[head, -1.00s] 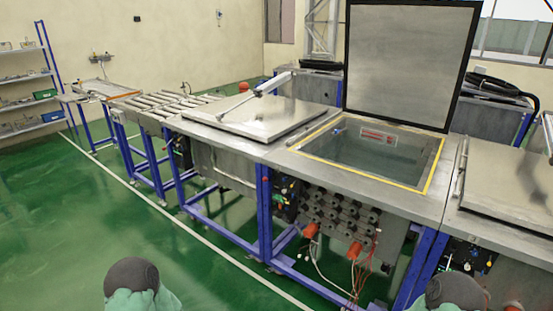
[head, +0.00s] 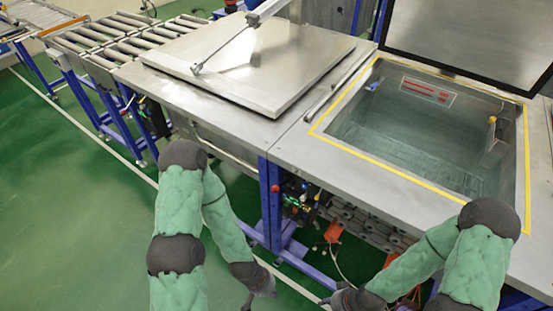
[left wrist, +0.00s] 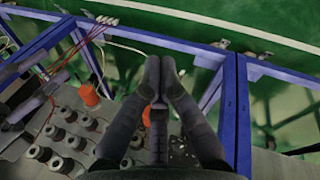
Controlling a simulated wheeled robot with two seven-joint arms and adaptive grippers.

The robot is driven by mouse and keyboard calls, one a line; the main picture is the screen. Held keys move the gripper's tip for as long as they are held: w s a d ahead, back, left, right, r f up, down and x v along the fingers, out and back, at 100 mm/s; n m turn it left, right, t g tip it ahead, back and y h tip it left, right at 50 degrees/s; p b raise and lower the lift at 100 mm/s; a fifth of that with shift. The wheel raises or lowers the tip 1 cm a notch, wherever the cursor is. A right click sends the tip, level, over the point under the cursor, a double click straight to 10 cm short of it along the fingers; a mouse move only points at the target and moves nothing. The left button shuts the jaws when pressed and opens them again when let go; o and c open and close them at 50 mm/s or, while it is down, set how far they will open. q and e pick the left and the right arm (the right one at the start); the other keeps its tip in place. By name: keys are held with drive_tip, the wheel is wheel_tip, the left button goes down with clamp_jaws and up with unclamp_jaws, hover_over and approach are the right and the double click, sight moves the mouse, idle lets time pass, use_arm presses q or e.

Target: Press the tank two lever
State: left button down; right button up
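The open tank (head: 420,130) has its lid raised. The tank to its left has a flat closed metal lid (head: 265,60). Below the front edge, near the joint between them, sits a small control cluster with coloured knobs (head: 300,195); I cannot make out which part is the tank two lever. My left gripper (head: 248,303) is low in front of the frame, below the cluster and apart from it, cut by the picture's bottom edge. In the left wrist view its fingers (left wrist: 160,62) come together, with nothing seen between them. My right gripper (head: 328,301) is partly shown at the bottom edge.
Blue frame legs (head: 270,205) stand between the tanks. Orange fittings (head: 333,230) and dark cylinders (left wrist: 65,140) lie under the open tank, with hoses and red wires (left wrist: 62,65) nearby. A roller conveyor (head: 115,35) is at left. The green floor (head: 80,220) in front is clear.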

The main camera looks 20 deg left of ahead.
use_arm(q)
drive_tip(key=shift+w, duration=0.1)
drive_tip(key=shift+r, duration=0.1)
wheel_tip(320, 180, up, 42)
drive_tip(key=m+t+p, duration=0.2)
drive_tip(key=m+p, duration=0.5)
hover_over(276, 188)
drive_tip(key=s+a, duration=0.4)
drive_tip(key=a, duration=0.1)
drive_tip(key=shift+w+d+f+y, duration=0.1)
drive_tip(key=shift+f+y, duration=0.15)
drive_tip(key=shift+y, duration=0.05)
drive_tip(key=shift+f, duration=0.1)
drive_tip(key=b+x, duration=0.4)
drive_tip(key=x, duration=1)
drive_tip(key=shift+w, duration=0.15)
